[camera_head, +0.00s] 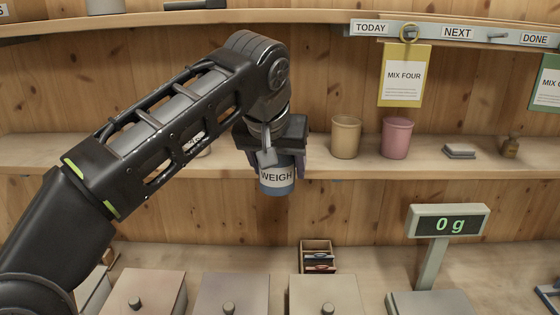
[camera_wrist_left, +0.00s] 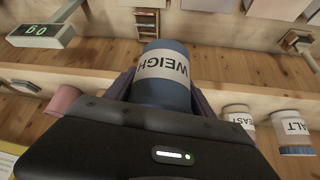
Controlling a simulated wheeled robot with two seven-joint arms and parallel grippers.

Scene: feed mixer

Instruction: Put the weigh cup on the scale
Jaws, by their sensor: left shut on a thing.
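The weigh cup (camera_head: 277,176) is blue with a white band reading WEIGH. My left gripper (camera_head: 276,165) is shut on it and holds it upright in the air, in front of the shelf edge. In the left wrist view, the weigh cup (camera_wrist_left: 163,78) sits between the fingers of my left gripper (camera_wrist_left: 160,92). The scale is at the lower right, with a flat pan (camera_head: 432,303) and a display (camera_head: 447,221) on a post reading 0 g. The pan looks empty where it shows. My right gripper is not in view.
On the shelf (camera_head: 360,165) stand a tan cup (camera_head: 345,137), a pink cup (camera_head: 396,138) and small items. Several lidded boxes (camera_head: 327,293) line the counter left of the scale. A small wooden rack (camera_head: 317,256) stands behind them. A yellow MIX FOUR card (camera_head: 403,76) hangs above.

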